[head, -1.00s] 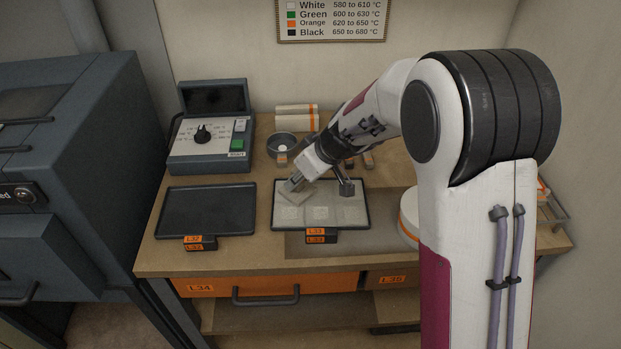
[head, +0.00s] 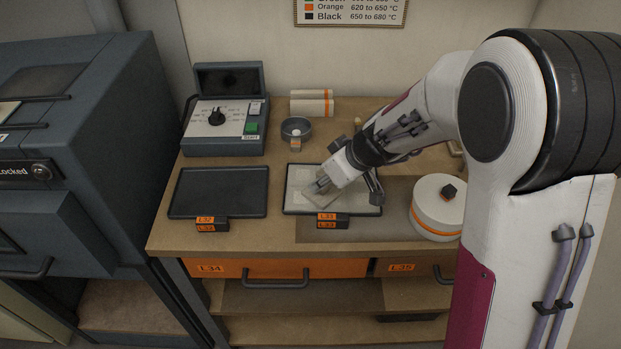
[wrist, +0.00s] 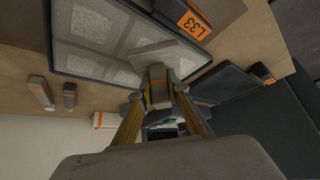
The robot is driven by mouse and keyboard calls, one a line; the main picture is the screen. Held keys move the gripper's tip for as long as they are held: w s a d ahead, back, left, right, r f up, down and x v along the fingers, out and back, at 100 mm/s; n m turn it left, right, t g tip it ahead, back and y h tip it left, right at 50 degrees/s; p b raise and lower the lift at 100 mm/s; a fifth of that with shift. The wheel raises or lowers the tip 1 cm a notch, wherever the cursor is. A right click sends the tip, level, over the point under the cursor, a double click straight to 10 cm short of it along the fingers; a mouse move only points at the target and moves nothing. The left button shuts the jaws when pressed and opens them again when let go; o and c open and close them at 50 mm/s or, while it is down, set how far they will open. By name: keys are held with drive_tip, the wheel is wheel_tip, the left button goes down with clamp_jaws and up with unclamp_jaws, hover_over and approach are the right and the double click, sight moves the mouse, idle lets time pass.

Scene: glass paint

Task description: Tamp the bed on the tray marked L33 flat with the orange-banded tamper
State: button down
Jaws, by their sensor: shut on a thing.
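The tray marked L33 (head: 287,210) lies on the bench with a dark rim and a pale surface. The wrist view shows its L33 tag (wrist: 193,25) and rough, pale square patches of the bed (wrist: 75,62). My gripper (head: 323,184) is over the front-left to middle part of this tray. In the wrist view my gripper (wrist: 159,92) is shut on the orange-banded tamper, whose flat pale plate (wrist: 152,52) is low over the bed or on it; I cannot tell contact. My gripper partly hides the tamper's handle.
A dark empty tray (head: 218,192) lies to the left. A control box (head: 225,125), a small grey bowl (head: 297,130) and white rolls (head: 311,103) stand behind. A white round container (head: 437,210) with a black knob stands to the right. The furnace (head: 80,150) is far left.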

drive_tip(key=d, duration=0.8)
drive_tip(key=shift+s+d, duration=0.15)
drive_tip(key=shift+d, duration=0.2)
drive_tip(key=shift+f, duration=0.15)
drive_tip(key=shift+f, duration=0.5)
idle(1.3)
drive_tip(key=shift+r, duration=0.1)
drive_tip(key=shift+r, duration=1.05)
drive_tip(key=shift+a, duration=0.2)
drive_tip(key=shift+a, duration=3)
drive_tip(key=shift+f, duration=0.2)
drive_tip(key=shift+f, duration=0.65)
